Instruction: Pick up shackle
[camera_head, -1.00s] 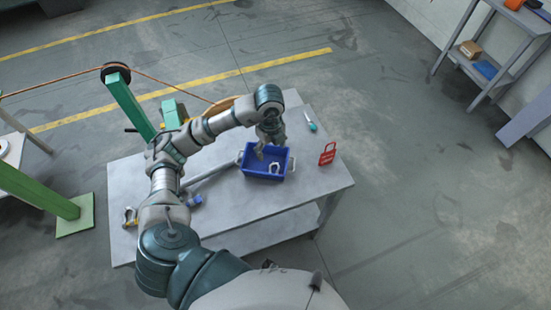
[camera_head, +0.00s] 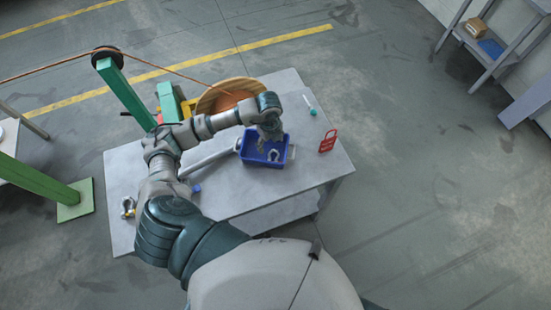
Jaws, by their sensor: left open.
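A pale shackle (camera_head: 273,155) lies in the blue bin (camera_head: 265,163) on the grey table (camera_head: 300,187). My left gripper (camera_head: 266,145) is open and points down over the bin, just above and left of the shackle. The picture is too small to tell how far its fingers are from the shackle. A second shackle with a yellow part (camera_head: 128,208) lies at the table's left edge. My right gripper is not in view.
A red lockout hasp (camera_head: 328,141) and a teal-tipped tool (camera_head: 311,107) lie right of the bin. A wooden reel (camera_head: 228,93) and green post (camera_head: 125,90) stand behind my arm. A small blue object (camera_head: 196,188) lies left of the bin. The table's front right is clear.

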